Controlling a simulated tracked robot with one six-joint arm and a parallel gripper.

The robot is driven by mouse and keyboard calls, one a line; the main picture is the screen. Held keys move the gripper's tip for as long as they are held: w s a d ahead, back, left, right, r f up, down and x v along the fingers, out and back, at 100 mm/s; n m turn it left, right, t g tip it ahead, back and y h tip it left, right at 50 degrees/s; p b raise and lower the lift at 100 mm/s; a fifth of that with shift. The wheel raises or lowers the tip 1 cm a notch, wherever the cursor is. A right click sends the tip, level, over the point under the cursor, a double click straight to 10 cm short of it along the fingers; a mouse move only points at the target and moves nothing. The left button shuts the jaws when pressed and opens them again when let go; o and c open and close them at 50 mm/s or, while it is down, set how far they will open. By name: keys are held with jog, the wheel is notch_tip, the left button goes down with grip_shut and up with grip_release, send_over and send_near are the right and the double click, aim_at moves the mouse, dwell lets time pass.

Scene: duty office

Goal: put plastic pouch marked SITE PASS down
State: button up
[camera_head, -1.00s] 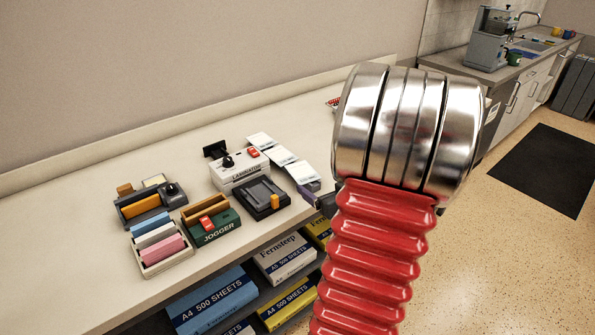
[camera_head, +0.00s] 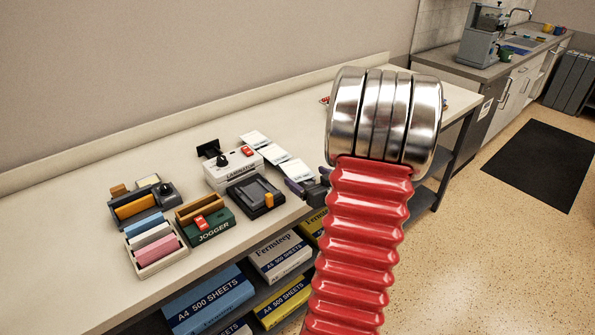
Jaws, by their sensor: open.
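Pale flat pouches lie in a slanting row on the long table (camera_head: 75,215), right of the laminator (camera_head: 232,168): a far one (camera_head: 255,139), a middle one (camera_head: 274,153) and a near one (camera_head: 295,170). Their print is too small to read, so I cannot tell which is marked SITE PASS. My gripper (camera_head: 308,187) is at the table's front edge, just in front of the near pouch. It is small, dark and partly hidden by my red and silver arm. Its jaws are open, and I see nothing held in them.
Left of the pouches stand a black device (camera_head: 255,194), a green jogger (camera_head: 206,221), a tray of coloured stacks (camera_head: 155,243) and a dark grey device (camera_head: 143,201). Paper packs (camera_head: 278,256) fill the shelf below. The table's front left is clear.

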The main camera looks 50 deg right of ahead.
aim_at(298, 171)
jog(key=shift+x, duration=1.15)
jog(key=shift+w, duration=0.1)
jog(key=shift+x, duration=2.55)
jog(key=shift+c, duration=0.4)
jog(key=c, duration=1.1)
notch_tip(298, 171, up, 10)
